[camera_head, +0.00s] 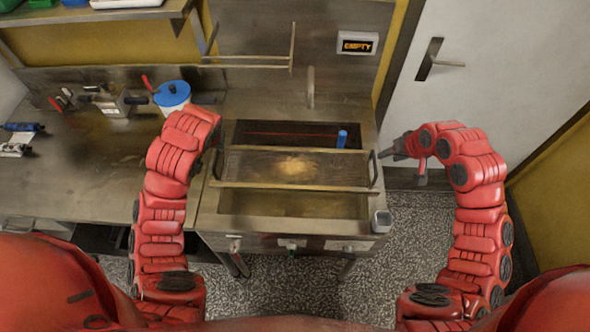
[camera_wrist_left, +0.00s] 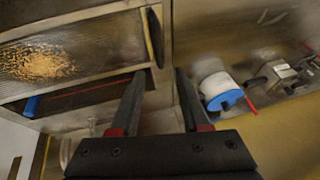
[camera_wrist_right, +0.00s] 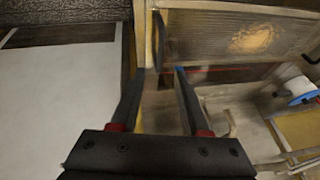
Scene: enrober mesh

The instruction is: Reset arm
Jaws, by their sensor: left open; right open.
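The enrober's mesh tray (camera_head: 335,167) lies across the steel machine, with a golden-brown patch at its middle and a dark handle at each end. My left gripper (camera_head: 218,150) is at its left end, partly hidden by my arm in the head view. In the left wrist view its fingers (camera_wrist_left: 158,76) are apart and empty, with the left handle (camera_wrist_left: 153,37) just beyond the tips. My right gripper (camera_head: 397,163) is right of the machine, open and empty. In the right wrist view its fingers (camera_wrist_right: 158,76) are apart, with the right handle (camera_wrist_right: 158,40) just beyond the tips.
A blue cylinder (camera_head: 342,139) stands at the machine's back right. A white tub with a blue lid (camera_head: 172,93) and tools stand on the left counter (camera_head: 60,180). A wall display (camera_head: 357,44) reads EMPTY. A white door (camera_head: 490,60) is at the right.

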